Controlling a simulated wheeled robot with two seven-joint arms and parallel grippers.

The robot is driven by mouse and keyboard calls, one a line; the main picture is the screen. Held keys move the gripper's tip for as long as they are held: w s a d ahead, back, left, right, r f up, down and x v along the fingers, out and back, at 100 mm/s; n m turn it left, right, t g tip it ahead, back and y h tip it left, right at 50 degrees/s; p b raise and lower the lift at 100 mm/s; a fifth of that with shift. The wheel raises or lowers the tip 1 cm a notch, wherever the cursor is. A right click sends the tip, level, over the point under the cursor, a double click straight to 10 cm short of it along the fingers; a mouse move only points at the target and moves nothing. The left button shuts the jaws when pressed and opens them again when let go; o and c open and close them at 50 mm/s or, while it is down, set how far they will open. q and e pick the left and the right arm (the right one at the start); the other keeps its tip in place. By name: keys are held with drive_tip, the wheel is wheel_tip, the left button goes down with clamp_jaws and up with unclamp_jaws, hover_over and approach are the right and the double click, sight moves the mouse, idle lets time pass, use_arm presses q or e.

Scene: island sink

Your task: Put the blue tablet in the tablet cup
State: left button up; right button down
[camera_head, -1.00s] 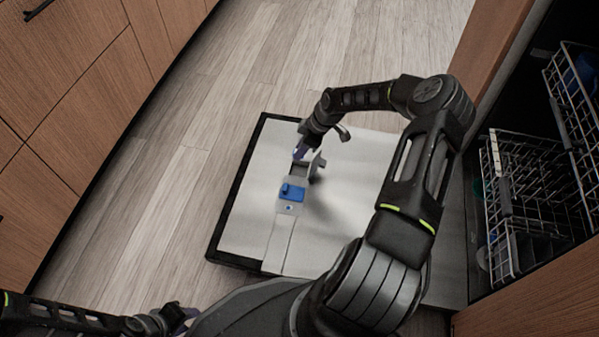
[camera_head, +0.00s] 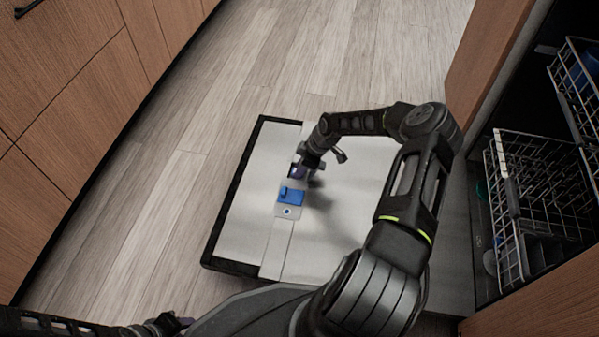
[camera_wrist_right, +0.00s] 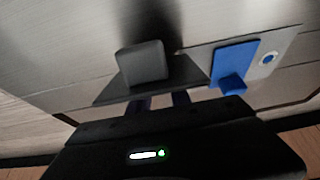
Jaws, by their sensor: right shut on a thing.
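My right gripper (camera_head: 298,172) is shut, close over the dishwasher door's dispenser. A small blue-violet and white patch at its fingertips fits the blue tablet, but it is mostly hidden. In the right wrist view a grey block on a dark plate (camera_wrist_right: 143,63) covers the fingertips. The dispenser shows a blue piece with a raised tab (camera_head: 291,196), also seen in the right wrist view (camera_wrist_right: 236,58), beside my gripper. The tablet cup's opening is hidden by my gripper. My left gripper (camera_head: 172,322) is low at the left; its jaws cannot be made out.
The dishwasher door (camera_head: 240,215) lies open and flat. A round cap (camera_head: 287,212) sits beside the blue piece. Wire racks (camera_head: 535,190) stand in the dishwasher at right. Wooden cabinets (camera_head: 90,100) are at left. The wood floor between is clear.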

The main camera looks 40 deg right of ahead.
drive_tip(key=shift+f, duration=0.35)
drive_tip(key=shift+f, duration=0.15)
drive_tip(key=c, duration=1.5)
unclamp_jaws()
drive_tip(key=shift+r, duration=0.2)
drive_tip(key=p+v, duration=0.6)
drive_tip(key=v, duration=0.6)
